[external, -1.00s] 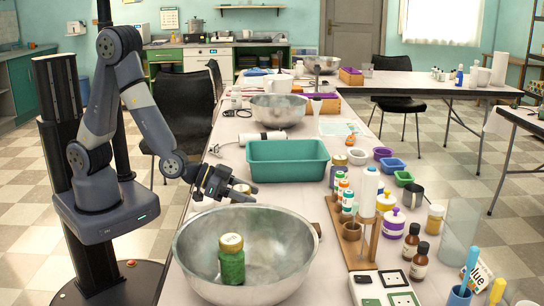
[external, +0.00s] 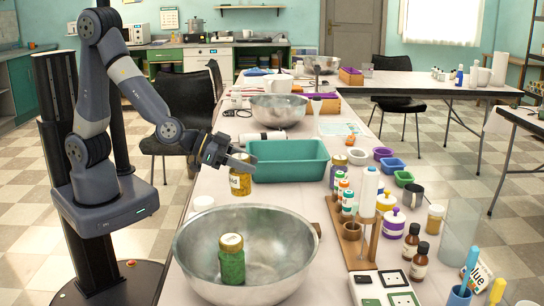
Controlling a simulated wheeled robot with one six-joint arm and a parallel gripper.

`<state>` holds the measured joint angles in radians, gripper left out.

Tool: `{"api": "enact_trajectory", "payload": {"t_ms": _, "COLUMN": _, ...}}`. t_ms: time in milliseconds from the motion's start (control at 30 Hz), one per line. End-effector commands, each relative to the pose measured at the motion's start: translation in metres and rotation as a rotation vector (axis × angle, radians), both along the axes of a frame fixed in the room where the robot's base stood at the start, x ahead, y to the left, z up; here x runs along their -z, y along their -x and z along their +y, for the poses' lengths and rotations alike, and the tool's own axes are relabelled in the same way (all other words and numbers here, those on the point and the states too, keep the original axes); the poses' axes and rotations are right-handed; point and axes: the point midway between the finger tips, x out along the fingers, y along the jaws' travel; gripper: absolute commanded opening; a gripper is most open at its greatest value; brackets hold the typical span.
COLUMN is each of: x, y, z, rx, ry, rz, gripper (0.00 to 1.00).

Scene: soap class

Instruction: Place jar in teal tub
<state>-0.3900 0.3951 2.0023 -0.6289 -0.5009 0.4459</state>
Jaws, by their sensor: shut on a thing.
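My gripper (external: 238,163) is shut on a jar (external: 240,184) with a yellowish body and a pale label. The jar hangs upright below the fingers, just left of the teal tub's near left corner and beyond the big steel bowl. The teal tub (external: 290,170) stands on the table, open at the top. The jar looks a little lower than the tub's rim. Its exact gap to the tub wall cannot be told from this view.
A large steel bowl (external: 290,245) in front holds a green jar (external: 231,260) with a yellow lid. A wooden rack (external: 352,247) with bottles stands to the right. A white appliance (external: 262,137) and another bowl (external: 278,108) are behind the tub.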

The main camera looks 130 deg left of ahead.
Motion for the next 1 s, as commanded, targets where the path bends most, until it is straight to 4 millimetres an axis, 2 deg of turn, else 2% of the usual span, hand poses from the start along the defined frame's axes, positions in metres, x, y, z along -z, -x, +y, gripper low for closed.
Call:
{"api": "enact_trajectory", "payload": {"t_ms": 33, "x": -0.008, "y": 0.000, "z": 0.000, "rx": 0.001, "ry": -0.001, "rz": -0.003, "gripper": 0.14}}
{"api": "enact_trajectory", "payload": {"t_ms": 233, "x": -0.013, "y": 0.000, "z": 0.002, "rx": -0.004, "ry": 0.000, "rz": -0.001, "gripper": 0.14}}
{"api": "enact_trajectory", "payload": {"t_ms": 367, "x": -0.014, "y": 0.005, "z": 0.022, "rx": -0.049, "ry": -0.002, "rz": -0.003, "gripper": 0.14}}
{"api": "enact_trajectory", "payload": {"t_ms": 467, "x": -0.015, "y": 0.015, "z": 0.056, "rx": -0.126, "ry": -0.004, "rz": -0.003, "gripper": 0.14}}
{"api": "enact_trajectory", "payload": {"t_ms": 567, "x": -0.017, "y": 0.034, "z": 0.101, "rx": -0.232, "ry": -0.005, "rz": -0.003, "gripper": 0.14}}
{"api": "enact_trajectory", "payload": {"t_ms": 700, "x": -0.019, "y": 0.070, "z": 0.167, "rx": -0.389, "ry": -0.007, "rz": -0.002, "gripper": 0.14}}
{"api": "enact_trajectory", "payload": {"t_ms": 800, "x": -0.019, "y": 0.100, "z": 0.209, "rx": -0.493, "ry": -0.006, "rz": -0.003, "gripper": 0.14}}
{"api": "enact_trajectory", "payload": {"t_ms": 900, "x": -0.019, "y": 0.129, "z": 0.242, "rx": -0.581, "ry": -0.004, "rz": -0.002, "gripper": 0.14}}
{"api": "enact_trajectory", "payload": {"t_ms": 1000, "x": -0.019, "y": 0.153, "z": 0.265, "rx": -0.647, "ry": -0.003, "rz": -0.002, "gripper": 0.14}}
